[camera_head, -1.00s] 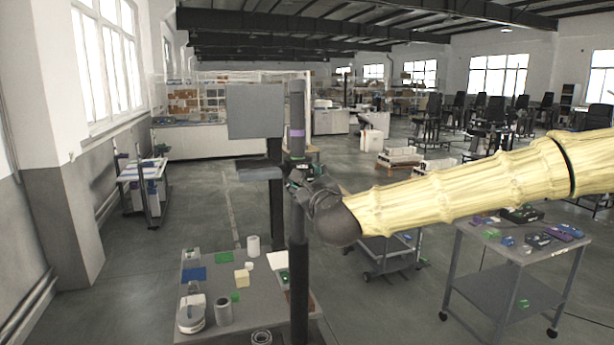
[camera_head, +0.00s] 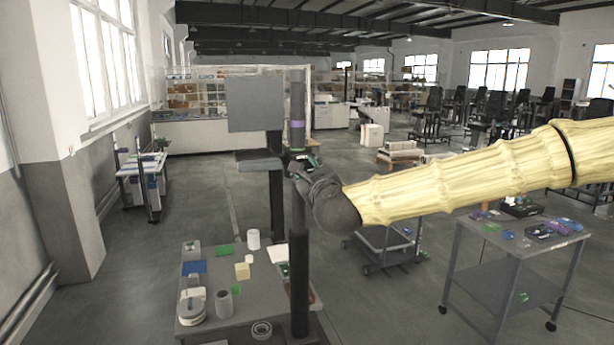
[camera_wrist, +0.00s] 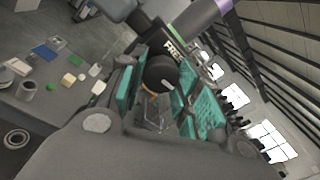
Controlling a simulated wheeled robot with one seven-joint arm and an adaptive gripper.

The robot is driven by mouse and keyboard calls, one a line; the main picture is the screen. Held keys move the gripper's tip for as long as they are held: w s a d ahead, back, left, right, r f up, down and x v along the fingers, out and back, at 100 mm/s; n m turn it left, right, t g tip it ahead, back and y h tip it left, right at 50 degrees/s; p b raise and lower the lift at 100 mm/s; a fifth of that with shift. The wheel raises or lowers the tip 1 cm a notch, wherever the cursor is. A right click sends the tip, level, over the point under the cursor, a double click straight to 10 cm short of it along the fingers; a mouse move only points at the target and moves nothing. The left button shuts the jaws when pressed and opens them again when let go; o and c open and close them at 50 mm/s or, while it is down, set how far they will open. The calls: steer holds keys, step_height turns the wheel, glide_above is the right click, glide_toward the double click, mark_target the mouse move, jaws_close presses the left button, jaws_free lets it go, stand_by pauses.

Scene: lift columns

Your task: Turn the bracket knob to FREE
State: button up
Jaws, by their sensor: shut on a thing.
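The bracket knob (camera_wrist: 158,70) is a dark round knob with a small pale mark on it, in the wrist view. A label reading FREE (camera_wrist: 173,48) sits just beyond it, next to the dark lift column (camera_head: 298,230). My gripper (camera_wrist: 154,92) has its teal-padded fingers on either side of the knob and is shut on it. In the head view my gripper (camera_head: 306,167) is at the column, below its purple band (camera_head: 297,134). The fingers hide part of the knob. I cannot tell whether the mark lines up with FREE.
A grey panel and a shelf (camera_head: 260,161) stand on a second column behind. A low table (camera_head: 215,270) with cups, blocks and a roll is below left. A grey cart (camera_head: 512,262) with small parts is at right.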

steer(key=n+b, duration=0.2)
steer(key=b, duration=0.1)
steer(key=n+b, duration=0.1)
steer(key=n, duration=0.1)
steer(key=shift+f+b, duration=0.25)
steer(key=shift+b, duration=0.1)
steer(key=n+b, duration=0.4)
steer(key=shift+d+r+n+t, duration=0.1)
steer(key=shift+n+t, duration=0.2)
steer(key=shift+n, duration=0.1)
steer(key=n+b, duration=0.3)
steer(key=n, duration=0.1)
steer(key=shift+n+y, duration=0.4)
steer(key=shift+r+n+y+b, duration=0.15)
steer(key=shift+n+b, duration=0.35)
steer(key=shift+n, duration=0.65)
steer(key=shift+n+y+b, duration=0.15)
steer(key=shift+n+b, duration=0.3)
steer(key=shift+n, duration=0.7)
steer(key=o, duration=1)
steer(key=shift+o, duration=0.2)
